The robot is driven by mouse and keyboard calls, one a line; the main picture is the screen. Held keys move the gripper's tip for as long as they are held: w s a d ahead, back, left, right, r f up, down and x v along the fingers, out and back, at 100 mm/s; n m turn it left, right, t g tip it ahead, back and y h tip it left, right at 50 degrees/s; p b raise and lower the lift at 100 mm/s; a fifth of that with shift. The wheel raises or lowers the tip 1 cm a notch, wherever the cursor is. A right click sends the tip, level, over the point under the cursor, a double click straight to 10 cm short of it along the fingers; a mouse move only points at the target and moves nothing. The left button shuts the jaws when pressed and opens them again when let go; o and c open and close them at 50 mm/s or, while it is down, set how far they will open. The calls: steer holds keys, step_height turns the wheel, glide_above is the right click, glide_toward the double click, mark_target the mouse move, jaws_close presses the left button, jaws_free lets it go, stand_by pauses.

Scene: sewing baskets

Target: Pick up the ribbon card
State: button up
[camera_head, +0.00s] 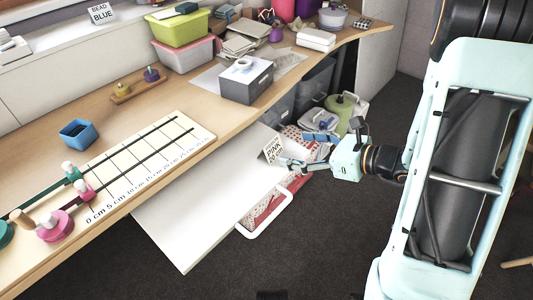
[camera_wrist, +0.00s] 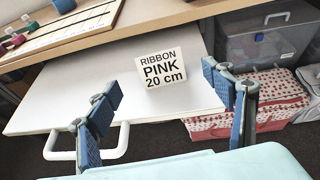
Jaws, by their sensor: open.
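The ribbon card (camera_head: 273,151) is a small white card printed "RIBBON PINK 20 cm". It stands slightly tilted on the white pull-out board (camera_head: 190,228) below the bench top. In the wrist view the card (camera_wrist: 165,68) is upright and faces me, between my two fingers and beyond their tips. My gripper (camera_head: 308,150) is open and empty, just right of the card in the head view. Its blue-padded fingers show on both sides in the wrist view (camera_wrist: 165,88). I cannot tell the exact gap between fingertips and card.
The wooden bench top (camera_head: 120,205) overhangs the board's back edge. A white handle (camera_wrist: 88,155) sticks out at the board's front. A red-patterned basket (camera_wrist: 268,98) and a grey bin (camera_wrist: 272,40) stand on the right. A ruler board (camera_head: 150,160) lies on the bench.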

mark_target(273, 147)
steer(key=b+x, duration=0.1)
steer(key=x, duration=0.3)
steer(key=shift+a+f, duration=0.15)
steer(key=shift+f, duration=0.05)
steer(key=x, duration=0.2)
steer(key=b+x, duration=0.1)
steer(key=x, duration=0.1)
steer(key=shift+f+b, duration=0.3)
steer(key=shift+w+a+f, duration=0.1)
steer(key=shift+w+a, duration=0.15)
steer(key=shift+a, duration=0.2)
steer(key=c, duration=0.9)
